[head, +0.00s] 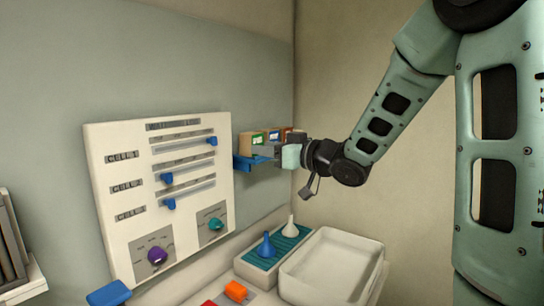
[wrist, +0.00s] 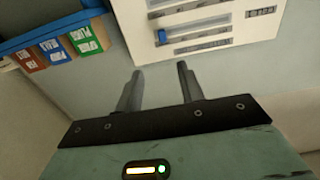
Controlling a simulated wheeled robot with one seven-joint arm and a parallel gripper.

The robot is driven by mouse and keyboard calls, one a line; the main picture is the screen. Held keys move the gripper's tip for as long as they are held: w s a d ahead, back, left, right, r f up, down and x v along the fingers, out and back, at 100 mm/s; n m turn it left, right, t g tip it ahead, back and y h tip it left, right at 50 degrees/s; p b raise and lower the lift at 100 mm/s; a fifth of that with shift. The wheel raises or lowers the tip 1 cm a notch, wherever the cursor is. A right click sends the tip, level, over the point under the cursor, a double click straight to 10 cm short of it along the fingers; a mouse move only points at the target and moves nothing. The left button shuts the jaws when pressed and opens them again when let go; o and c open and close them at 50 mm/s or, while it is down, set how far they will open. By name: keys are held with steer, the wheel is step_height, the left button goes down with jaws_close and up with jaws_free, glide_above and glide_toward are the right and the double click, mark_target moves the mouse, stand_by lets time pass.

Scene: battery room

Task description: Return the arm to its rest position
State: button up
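My arm reaches in from the right in the head view, with its end in front of the corner beside the blue shelf. My gripper (head: 277,150) is level with the boxes on that shelf and partly overlaps them in the picture. In the wrist view the two grey fingers of my gripper (wrist: 159,78) stand apart with nothing between them, so it is open and empty. Beyond them are the grey wall and the white panel (wrist: 215,28).
The blue shelf (head: 244,162) holds several labelled boxes (head: 257,138). The white panel (head: 105,155) carries blue sliders and two knobs. Below stand a white basin (head: 350,240), a ribbed tray with a blue funnel (head: 267,246) and white funnel (head: 290,228), and an orange block (head: 236,290).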

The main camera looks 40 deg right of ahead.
steer(key=shift+s+d, duration=0.15)
steer(key=shift+s, duration=0.4)
steer(key=s+a+f+g+h+b, duration=0.1)
steer(key=s+a+f+g+b, duration=0.2)
steer(key=a+f, duration=0.5)
steer(key=s+a+f+g+h, duration=0.2)
steer(key=a+f+g, duration=0.3)
steer(key=a+f, duration=0.35)
steer(key=s+a+f+n+g, duration=0.1)
steer(key=s+a+f+g, duration=0.1)
steer(key=s, duration=0.6)
steer(key=s+a+f+n+g+h+b, duration=0.1)
steer(key=s+a+f+g, duration=0.2)
steer(key=s, duration=0.5)
steer(key=s+a+f+n+g+h+b, duration=0.1)
steer(key=s+a+f+n+g, duration=0.1)
steer(key=s, duration=0.6)
step_height(320, 180, down, 2)
steer(key=shift+a+f+g, duration=0.1)
steer(key=shift+a+g, duration=0.6)
steer(key=shift+g, duration=0.4)
